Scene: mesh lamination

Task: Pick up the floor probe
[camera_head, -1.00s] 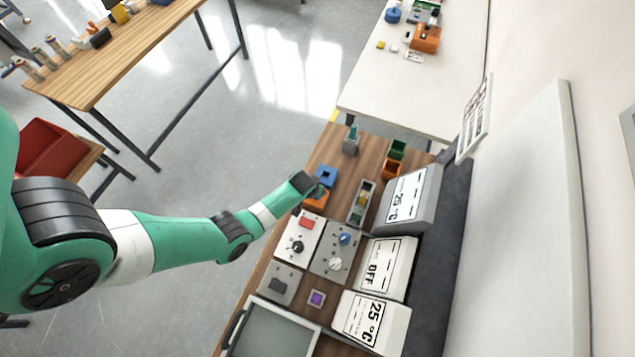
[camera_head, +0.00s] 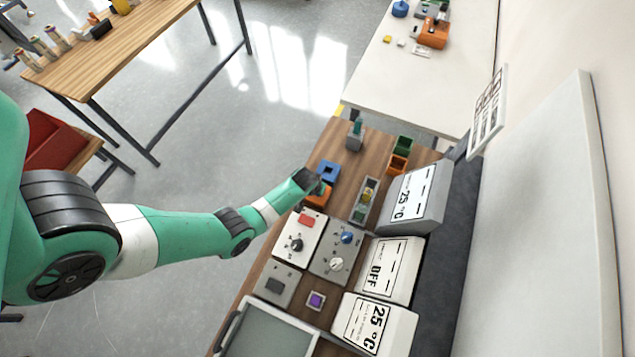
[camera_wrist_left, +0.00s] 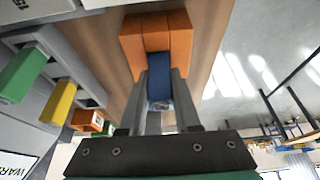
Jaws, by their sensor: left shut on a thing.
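In the left wrist view an orange block (camera_wrist_left: 160,38) stands on the wooden bench, with a blue piece (camera_wrist_left: 158,75) in front of its middle; this seems to be the probe. My left gripper (camera_wrist_left: 160,88) is shut on the blue piece, one finger on each side. In the head view my left gripper (camera_head: 319,186) is at the orange block (camera_head: 317,197), beside a square blue block (camera_head: 329,170). The gripper hides most of the held piece there, and I cannot tell whether it is clear of the orange block. My right gripper is in neither view.
A tray with green and yellow pieces (camera_head: 364,200) lies right of the gripper. Green (camera_head: 402,144) and orange (camera_head: 397,164) bins and a grey holder (camera_head: 354,140) stand farther back. Control boxes (camera_head: 300,233) and display units (camera_head: 414,195) crowd the near and right sides.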

